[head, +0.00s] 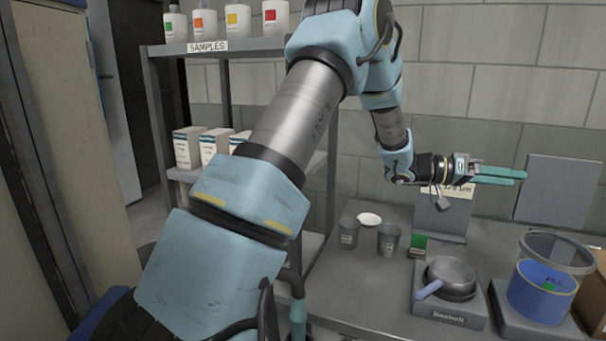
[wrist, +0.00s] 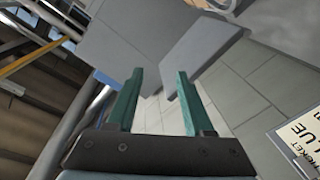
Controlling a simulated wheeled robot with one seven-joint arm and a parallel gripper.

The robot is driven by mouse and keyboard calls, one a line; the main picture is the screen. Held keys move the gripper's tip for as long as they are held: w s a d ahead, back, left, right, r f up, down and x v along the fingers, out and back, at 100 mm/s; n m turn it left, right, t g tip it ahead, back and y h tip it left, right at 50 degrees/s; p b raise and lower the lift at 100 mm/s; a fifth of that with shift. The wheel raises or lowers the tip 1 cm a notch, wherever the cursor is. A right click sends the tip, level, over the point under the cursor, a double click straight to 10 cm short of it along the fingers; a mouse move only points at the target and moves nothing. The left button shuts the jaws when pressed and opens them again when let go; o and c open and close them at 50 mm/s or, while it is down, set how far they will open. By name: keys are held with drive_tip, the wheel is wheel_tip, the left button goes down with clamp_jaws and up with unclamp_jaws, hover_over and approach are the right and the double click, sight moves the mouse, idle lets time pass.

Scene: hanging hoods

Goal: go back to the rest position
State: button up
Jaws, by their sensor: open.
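My gripper (head: 519,177) is at the right in the head view, held in the air above the bench and pointing right. Its two green fingers show in the wrist view (wrist: 160,78) with a clear gap between them. It is open and nothing is between the fingers. In the head view the fingertips are close in the picture to a grey upright panel (head: 558,190); I cannot tell the distance.
The bench (head: 350,285) below carries grey cups (head: 388,241), a pan (head: 451,278) on a scale-like base, and a clear container (head: 541,290) with a blue lower part. A shelf rack (head: 150,100) with bottles and boxes stands left.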

drive_tip(key=w+a+f+n+t+y, duration=0.2)
drive_tip(key=w+a+n+t+y, duration=0.25)
drive_tip(key=w+a+t, duration=0.7)
drive_tip(key=w+a+f+n+t+y, duration=0.1)
drive_tip(key=w+a+n+y, duration=0.1)
drive_tip(key=a, duration=0.5)
drive_tip(key=w+a+f+n+y, duration=0.1)
drive_tip(key=a+y, duration=0.2)
drive_tip(key=a, duration=0.3)
drive_tip(key=s+a+f+n+g+y, duration=0.1)
drive_tip(key=s+a+f+y, duration=0.15)
drive_tip(key=a, duration=0.45)
drive_tip(key=s+a+f+n+g+y, duration=0.1)
drive_tip(key=s+a+y, duration=0.1)
drive_tip(key=s+a, duration=0.35)
drive_tip(key=s+a+f+n+g+y, duration=0.1)
drive_tip(key=s+a+f+y, duration=0.1)
drive_tip(key=a, duration=0.6)
drive_tip(key=s+a+f+n+g, duration=0.1)
drive_tip(key=s+a, duration=0.4)
drive_tip(key=s, duration=0.7)
drive_tip(key=f+g, duration=0.1)
drive_tip(key=g, duration=0.1)
drive_tip(key=shift+s+a+g+y, duration=0.25)
drive_tip(key=shift+s+g+y, duration=0.1)
drive_tip(key=shift+s+y, duration=0.05)
drive_tip(key=shift+n, duration=0.25)
